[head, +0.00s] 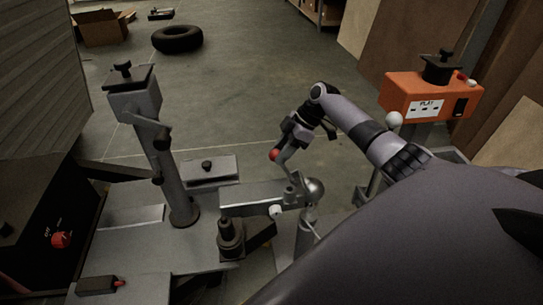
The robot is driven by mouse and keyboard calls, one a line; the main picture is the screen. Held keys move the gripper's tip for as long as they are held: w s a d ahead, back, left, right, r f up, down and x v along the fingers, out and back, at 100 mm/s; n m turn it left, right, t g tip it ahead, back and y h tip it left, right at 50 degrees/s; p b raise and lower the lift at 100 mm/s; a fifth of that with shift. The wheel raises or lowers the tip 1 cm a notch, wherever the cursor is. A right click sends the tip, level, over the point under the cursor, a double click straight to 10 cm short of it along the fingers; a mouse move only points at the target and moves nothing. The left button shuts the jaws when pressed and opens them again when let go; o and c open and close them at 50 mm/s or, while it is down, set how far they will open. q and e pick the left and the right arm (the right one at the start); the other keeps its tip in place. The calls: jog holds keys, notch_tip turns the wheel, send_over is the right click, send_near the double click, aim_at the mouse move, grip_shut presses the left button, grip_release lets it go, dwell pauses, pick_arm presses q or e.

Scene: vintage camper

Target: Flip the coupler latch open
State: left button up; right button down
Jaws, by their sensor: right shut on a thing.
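The coupler (265,193) is a grey metal piece at the front end of the trailer tongue, next to a shiny hitch ball (314,190). Its latch (285,165) is a thin grey lever with a red tip, standing up and leaning left above the coupler. My right gripper (281,149) reaches in from the right and is shut on the latch near its red tip. The fingers partly hide the contact. My left gripper is out of view.
A jack post (161,165) with a crank rises at the left beside the camper's wall (37,70). An orange box (428,97) stands on a post at the right. A tyre (177,39) lies on open concrete floor behind.

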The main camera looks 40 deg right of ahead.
jog(key=shift+s+d+f, duration=0.4)
jog(key=shift+s+d, duration=0.2)
jog(key=shift+d, duration=0.05)
jog(key=c, duration=0.7)
grip_release()
jog(key=shift+d, duration=0.1)
jog(key=shift+o, duration=0.2)
jog(key=shift+w+r, duration=0.1)
jog(key=shift+r, duration=0.05)
jog(key=shift+w+r, duration=0.1)
jog(key=shift+r, duration=0.3)
notch_tip(320, 180, up, 19)
jog(key=p, duration=0.3)
